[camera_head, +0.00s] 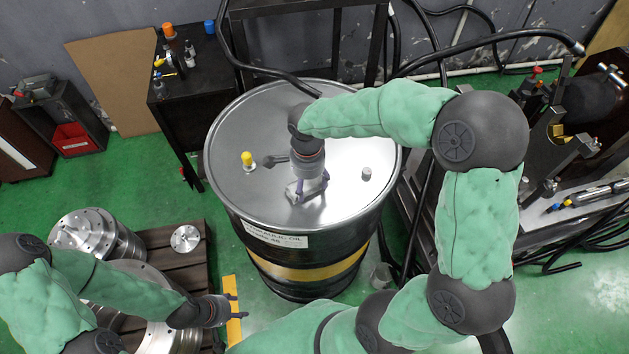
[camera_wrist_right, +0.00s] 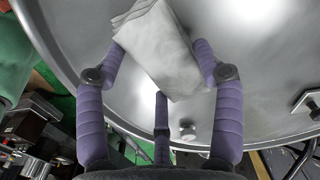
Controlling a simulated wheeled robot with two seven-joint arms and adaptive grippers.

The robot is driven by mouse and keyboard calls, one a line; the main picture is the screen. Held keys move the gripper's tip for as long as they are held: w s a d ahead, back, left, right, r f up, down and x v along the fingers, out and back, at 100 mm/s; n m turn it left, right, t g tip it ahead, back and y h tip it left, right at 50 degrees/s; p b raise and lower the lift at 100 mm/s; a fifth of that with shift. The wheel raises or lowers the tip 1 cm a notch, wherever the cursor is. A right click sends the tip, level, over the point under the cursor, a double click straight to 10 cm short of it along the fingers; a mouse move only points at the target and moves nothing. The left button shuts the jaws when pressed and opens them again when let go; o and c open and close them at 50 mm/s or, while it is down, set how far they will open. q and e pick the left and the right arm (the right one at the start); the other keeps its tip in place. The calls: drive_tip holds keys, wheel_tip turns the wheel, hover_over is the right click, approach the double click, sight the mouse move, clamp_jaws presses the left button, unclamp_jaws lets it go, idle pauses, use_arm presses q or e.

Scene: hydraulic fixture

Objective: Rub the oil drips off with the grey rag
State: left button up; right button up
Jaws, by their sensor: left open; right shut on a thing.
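The grey rag (camera_wrist_right: 155,50) is folded and held between the purple fingers of my right gripper (camera_wrist_right: 160,75), over the shiny drum lid. In the head view the rag (camera_head: 299,194) shows under my right gripper (camera_head: 312,187), at the front part of the lid of the black drum (camera_head: 305,265). I cannot tell whether the rag touches the lid. My left gripper (camera_head: 234,307) is open and empty, low at the left of the drum. I cannot make out oil drips; the arm and gripper hide part of the lid.
A yellow-capped fitting (camera_head: 247,160) and a small metal plug (camera_head: 367,174) stand up from the lid. A pallet with metal flanged parts (camera_head: 90,232) is at the left. A black side table (camera_head: 190,90) stands behind. Hoses and machinery crowd the right.

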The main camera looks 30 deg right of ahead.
drive_tip(key=shift+w+a, duration=0.3)
drive_tip(key=shift+a, duration=0.7)
drive_tip(key=shift+w+a, duration=0.25)
drive_tip(key=shift+a, duration=0.75)
drive_tip(key=shift+w+a, duration=0.3)
drive_tip(key=shift+a, duration=0.7)
drive_tip(key=shift+r, duration=0.15)
drive_tip(key=shift+r+p, duration=2.05)
drive_tip(key=shift+r, duration=0.9)
wheel_tip(320, 180, up, 3)
drive_tip(key=shift+r+p, duration=0.1)
drive_tip(key=shift+p, duration=0.95)
